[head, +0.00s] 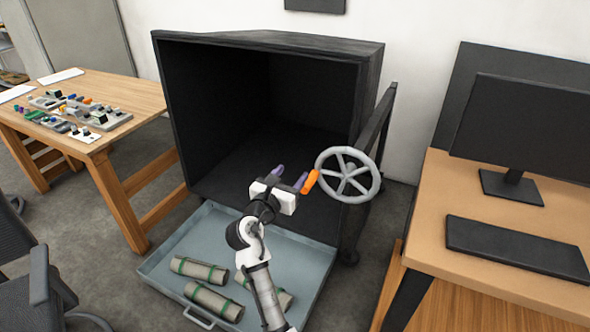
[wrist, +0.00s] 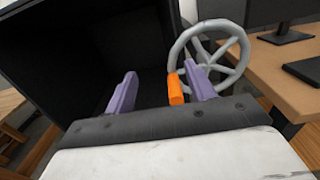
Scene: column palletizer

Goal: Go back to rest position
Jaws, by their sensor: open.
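My gripper (head: 289,178) is open and empty in front of the mouth of a large black box (head: 270,38). Its two purple fingers also show spread apart in the wrist view (wrist: 160,92). A grey handwheel (head: 348,152) with an orange handle (head: 310,181) is at the box's right front edge. The handle is just right of my gripper's fingers in the head view. In the wrist view the orange handle (wrist: 175,89) appears beside the right finger; I cannot tell whether they touch.
A grey tray (head: 190,230) with several green-banded cylinders (head: 200,269) lies below my arm. A left wooden table (head: 135,97) holds small parts. A right desk (head: 445,225) holds a monitor (head: 530,130) and a keyboard (head: 515,247). A dark chair (head: 25,280) stands at lower left.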

